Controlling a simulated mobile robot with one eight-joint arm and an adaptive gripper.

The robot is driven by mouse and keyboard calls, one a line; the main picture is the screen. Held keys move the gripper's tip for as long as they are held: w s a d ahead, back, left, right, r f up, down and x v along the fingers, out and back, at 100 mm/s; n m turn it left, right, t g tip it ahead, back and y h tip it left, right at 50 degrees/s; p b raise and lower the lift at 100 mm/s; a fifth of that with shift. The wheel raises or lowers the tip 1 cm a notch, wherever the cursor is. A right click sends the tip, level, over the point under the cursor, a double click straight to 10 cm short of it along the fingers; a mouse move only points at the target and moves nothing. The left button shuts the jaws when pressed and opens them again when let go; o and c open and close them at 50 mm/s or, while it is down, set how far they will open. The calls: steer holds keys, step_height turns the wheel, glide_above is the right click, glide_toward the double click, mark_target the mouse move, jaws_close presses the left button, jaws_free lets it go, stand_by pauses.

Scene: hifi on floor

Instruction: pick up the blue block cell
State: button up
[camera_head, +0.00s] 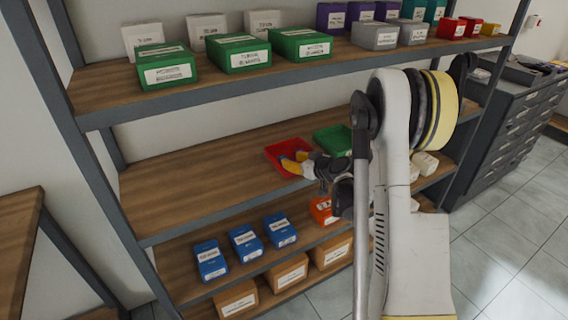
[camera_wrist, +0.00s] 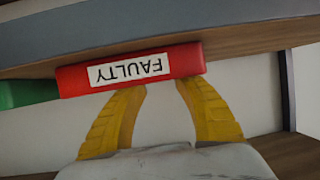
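My gripper (camera_head: 285,162) is at the tray on the middle shelf. In the wrist view its yellow fingers (camera_wrist: 162,86) are apart with nothing seen between them. Their tips reach the tray's front (camera_wrist: 190,62), which bears an upside-down FAULTY label. Whether they touch it I cannot tell.
A green tray (camera_head: 332,140) lies right of the red one, partly behind my arm. Several blue labelled boxes (camera_head: 245,243) stand on the shelf below. Green boxes (camera_head: 238,54) stand on the upper shelf (camera_head: 200,85). The middle shelf's left part (camera_head: 180,190) is clear.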

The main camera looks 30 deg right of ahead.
steer(key=b+x, duration=0.1)
steer(key=x, duration=0.1)
steer(key=b+x, duration=0.1)
steer(key=x, duration=0.2)
steer(key=shift+a+f, duration=0.1)
steer(key=shift+a, duration=0.15)
jaws_close()
